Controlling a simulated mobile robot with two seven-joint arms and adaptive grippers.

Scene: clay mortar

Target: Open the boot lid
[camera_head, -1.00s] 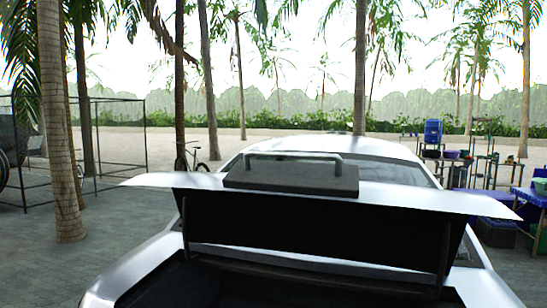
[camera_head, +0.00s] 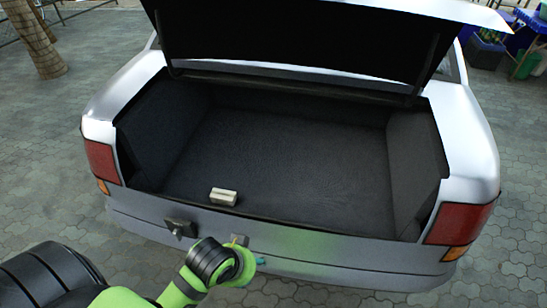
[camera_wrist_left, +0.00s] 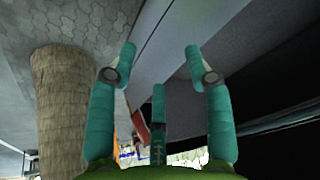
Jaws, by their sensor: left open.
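The boot lid (camera_head: 310,45) of the silver car stands raised, its dark underside facing me at the top of the head view. The open boot (camera_head: 290,150) below it has a dark lining. My left gripper (camera_head: 261,261) is low in front of the rear bumper, below the boot's edge, apart from the lid. In the left wrist view its teal fingers (camera_wrist_left: 160,62) are spread with nothing between them. Pale and dark car surfaces fill the right of that view; I cannot tell which parts. My right gripper is not in view.
A small cream block (camera_head: 223,197) lies in the boot near its rear edge. A dark fitting (camera_head: 180,228) is on the car's rear. Paving (camera_head: 45,165) beside the car is clear.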

